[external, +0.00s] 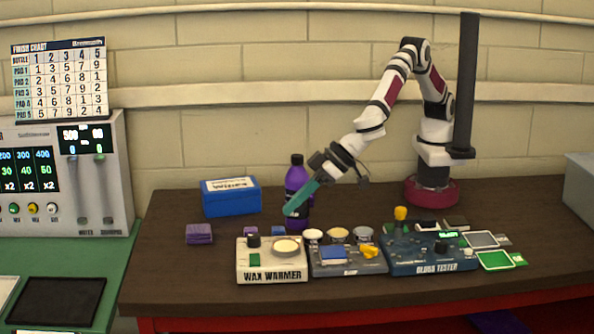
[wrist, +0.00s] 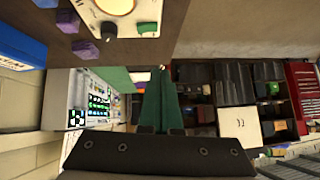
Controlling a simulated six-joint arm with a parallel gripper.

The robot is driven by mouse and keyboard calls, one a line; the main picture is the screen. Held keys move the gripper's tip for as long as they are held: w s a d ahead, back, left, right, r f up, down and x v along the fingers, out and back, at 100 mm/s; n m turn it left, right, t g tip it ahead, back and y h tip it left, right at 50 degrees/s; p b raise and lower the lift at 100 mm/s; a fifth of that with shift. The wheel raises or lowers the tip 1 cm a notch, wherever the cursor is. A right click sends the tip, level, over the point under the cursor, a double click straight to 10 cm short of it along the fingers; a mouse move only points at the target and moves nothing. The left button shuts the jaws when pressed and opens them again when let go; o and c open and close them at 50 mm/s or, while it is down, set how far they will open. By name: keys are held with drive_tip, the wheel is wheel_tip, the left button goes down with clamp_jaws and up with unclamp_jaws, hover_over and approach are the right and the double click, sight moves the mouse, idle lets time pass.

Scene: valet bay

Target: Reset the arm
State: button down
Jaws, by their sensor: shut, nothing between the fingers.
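My arm stands at the back right of the brown table and reaches left. My gripper (external: 291,210) has teal fingers that are shut with nothing between them. It hangs above the table in front of the purple bottle (external: 296,180), behind the wax warmer (external: 272,272). In the wrist view the shut green fingers of my gripper (wrist: 162,75) point away from the camera. The wax warmer (wrist: 120,12) also shows at the top of the wrist view.
A blue box (external: 231,198) and purple pads (external: 199,234) are on the left of the table (external: 165,270). A grey unit (external: 347,262) with small cups behind it and a gloss tester (external: 430,262) stand along the front. A control machine (external: 60,170) is at far left.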

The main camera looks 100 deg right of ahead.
drive_tip(key=shift+s+r, duration=0.1)
idle(0.4)
drive_tip(key=d+r+m+g+h, duration=0.1)
drive_tip(key=d+r, duration=0.2)
drive_tip(key=d, duration=0.6)
drive_tip(key=d+r+m+g+h, duration=0.1)
drive_tip(key=d+r+h, duration=0.1)
drive_tip(key=d, duration=0.6)
drive_tip(key=s+d+r+m+g, duration=0.1)
drive_tip(key=s+d+g, duration=0.1)
drive_tip(key=s+d, duration=0.35)
drive_tip(key=s+d+r+m+g, duration=0.1)
drive_tip(key=s+d+r, duration=0.15)
drive_tip(key=d, duration=0.65)
drive_tip(key=s+d+f+g+y, duration=0.1)
drive_tip(key=s+d+g+y, duration=0.1)
drive_tip(key=s, duration=1)
drive_tip(key=s+d+f+m+g+y, duration=0.1)
drive_tip(key=s+d, duration=0.3)
drive_tip(key=s, duration=0.8)
drive_tip(key=shift+f+g+y, duration=0.4)
drive_tip(key=shift+f+g, duration=0.2)
drive_tip(key=shift+f, duration=0.05)
